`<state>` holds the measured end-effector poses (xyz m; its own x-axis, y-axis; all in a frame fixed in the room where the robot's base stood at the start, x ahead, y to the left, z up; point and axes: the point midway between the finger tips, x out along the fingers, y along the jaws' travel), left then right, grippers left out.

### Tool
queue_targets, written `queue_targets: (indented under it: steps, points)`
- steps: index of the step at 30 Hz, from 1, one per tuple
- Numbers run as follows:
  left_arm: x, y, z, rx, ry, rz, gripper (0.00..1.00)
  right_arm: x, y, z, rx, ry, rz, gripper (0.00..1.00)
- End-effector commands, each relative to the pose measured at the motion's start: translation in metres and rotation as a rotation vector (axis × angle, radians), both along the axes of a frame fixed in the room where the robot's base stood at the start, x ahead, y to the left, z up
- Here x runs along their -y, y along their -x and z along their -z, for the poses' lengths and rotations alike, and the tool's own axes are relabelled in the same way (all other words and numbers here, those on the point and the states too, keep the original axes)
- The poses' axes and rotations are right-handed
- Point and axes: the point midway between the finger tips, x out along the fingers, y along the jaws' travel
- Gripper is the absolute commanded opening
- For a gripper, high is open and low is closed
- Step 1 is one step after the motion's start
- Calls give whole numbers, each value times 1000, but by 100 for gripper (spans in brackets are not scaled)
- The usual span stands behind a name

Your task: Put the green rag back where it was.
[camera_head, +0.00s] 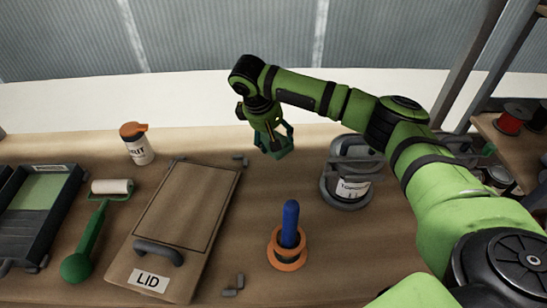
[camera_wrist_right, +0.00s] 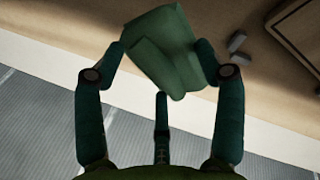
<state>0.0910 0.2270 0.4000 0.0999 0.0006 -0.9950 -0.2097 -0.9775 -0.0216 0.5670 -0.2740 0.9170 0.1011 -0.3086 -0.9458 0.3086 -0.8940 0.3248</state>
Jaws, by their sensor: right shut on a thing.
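The green rag (camera_wrist_right: 165,50) is folded and lies between the fingers of my right gripper (camera_wrist_right: 163,62) in the right wrist view. In the head view the right gripper (camera_head: 274,140) is shut on the rag (camera_head: 277,151) near the back edge of the bench, between the lid board and the grey tin. The gripper partly hides the rag there. I cannot tell whether the rag touches the bench top. My left gripper is not in view.
The wooden bench (camera_head: 215,271) holds a lid board (camera_head: 187,205), a white bottle with orange cap (camera_head: 138,150), a roller (camera_head: 92,225), a black tray (camera_head: 40,215), a grey tin (camera_head: 349,178) and a blue-handled tool in an orange ring (camera_head: 289,235). Small grey blocks (camera_head: 240,158) lie near the board.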

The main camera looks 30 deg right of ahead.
Motion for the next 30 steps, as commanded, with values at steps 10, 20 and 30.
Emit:
queue_targets:
  steps: [10, 20, 30]
  points:
    - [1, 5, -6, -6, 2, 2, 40, 0, 1, 44, -1, 2, 1, 44]
    - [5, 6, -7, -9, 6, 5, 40, -1, 0, 64, 2, -1, 0, 44]
    - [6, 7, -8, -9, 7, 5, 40, -1, 0, 67, 2, -2, 0, 94]
